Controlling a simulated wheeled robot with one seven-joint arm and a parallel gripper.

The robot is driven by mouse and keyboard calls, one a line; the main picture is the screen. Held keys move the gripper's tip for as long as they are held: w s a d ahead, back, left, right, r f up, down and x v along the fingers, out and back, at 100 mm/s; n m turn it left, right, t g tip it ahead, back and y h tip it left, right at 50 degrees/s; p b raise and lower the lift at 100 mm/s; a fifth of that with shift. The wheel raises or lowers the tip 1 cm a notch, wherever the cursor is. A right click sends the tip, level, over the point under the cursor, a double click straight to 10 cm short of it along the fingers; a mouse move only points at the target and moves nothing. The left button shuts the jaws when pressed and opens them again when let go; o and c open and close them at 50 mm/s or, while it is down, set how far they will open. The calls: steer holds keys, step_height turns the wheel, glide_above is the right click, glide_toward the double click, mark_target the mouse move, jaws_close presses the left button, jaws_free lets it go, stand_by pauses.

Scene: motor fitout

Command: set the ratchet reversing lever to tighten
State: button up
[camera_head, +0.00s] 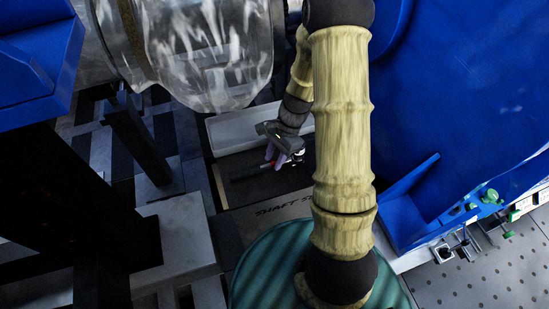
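My gripper (275,154) is small in the head view, at the end of my arm near the picture's middle. It points down over a dark tray area (262,186). A thin dark tool with a reddish part (267,166) lies just below the fingers; it may be the ratchet, but I cannot tell for sure. A small bright metal piece (298,156) shows at the right of the fingers. The reversing lever cannot be made out. Whether the fingers touch or hold the tool is too small to tell.
A pale grey bin (228,137) stands behind the gripper. A board lettered "SHAFT S..." (275,209) lies in front. A large blue housing (470,80) fills the right, and a shiny wrapped cylinder (215,55) hangs at the upper left. Dark posts (140,140) stand left.

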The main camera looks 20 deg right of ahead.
steer(key=shift+f, duration=0.2)
steer(key=shift+c, duration=0.2)
jaws_close()
steer(key=shift+r+p, duration=0.1)
steer(key=shift+p, duration=0.2)
steer(key=shift+s+r+n+p, duration=0.1)
steer(key=shift+n+p, duration=0.5)
steer(key=shift+p, duration=0.05)
steer(key=shift+g, duration=0.3)
steer(key=shift+f, duration=0.2)
